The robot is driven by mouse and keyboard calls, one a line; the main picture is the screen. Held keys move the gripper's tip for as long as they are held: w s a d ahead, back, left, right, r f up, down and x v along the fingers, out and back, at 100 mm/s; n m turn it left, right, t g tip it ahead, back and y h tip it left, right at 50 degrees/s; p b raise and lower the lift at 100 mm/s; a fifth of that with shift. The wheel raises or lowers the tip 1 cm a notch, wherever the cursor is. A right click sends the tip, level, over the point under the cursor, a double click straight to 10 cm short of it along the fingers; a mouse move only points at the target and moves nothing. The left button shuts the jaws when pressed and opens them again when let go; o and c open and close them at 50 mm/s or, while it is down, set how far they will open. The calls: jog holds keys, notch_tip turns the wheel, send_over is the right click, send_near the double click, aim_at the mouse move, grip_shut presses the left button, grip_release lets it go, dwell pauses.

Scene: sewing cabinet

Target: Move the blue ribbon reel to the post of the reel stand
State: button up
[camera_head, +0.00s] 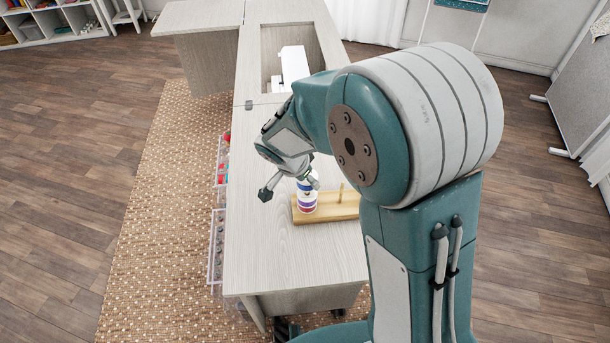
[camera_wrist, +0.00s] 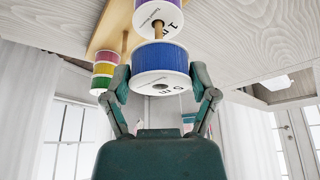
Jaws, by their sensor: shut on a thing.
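The blue ribbon reel (camera_wrist: 161,58) has white rims and sits between the two fingers of my gripper (camera_wrist: 160,76), which is shut on it. In the wrist view, a purple reel (camera_wrist: 171,14) is just beyond it, around a wooden post (camera_wrist: 158,29) of the reel stand (camera_wrist: 111,28). The post's tip is at or behind the blue reel's far rim; I cannot tell whether it enters the hole. In the head view my gripper (camera_head: 290,187) is over the left part of the wooden stand (camera_head: 333,211), just above the reels (camera_head: 307,203) there.
Another stack of pink, yellow and green reels (camera_wrist: 104,69) stands to the left in the wrist view. A bare post (camera_head: 340,191) rises from the stand's right part. The table (camera_head: 270,255) is clear in front. Clear drawers (camera_head: 217,245) hang on its left side. A white sewing machine (camera_head: 293,66) is behind.

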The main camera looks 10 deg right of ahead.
jog(key=shift+f, duration=1.4)
dwell(0.4)
jog(key=o, duration=0.9)
jog(key=shift+c, duration=0.2)
jog(key=v, duration=1.2)
jog(key=shift+d, duration=0.15)
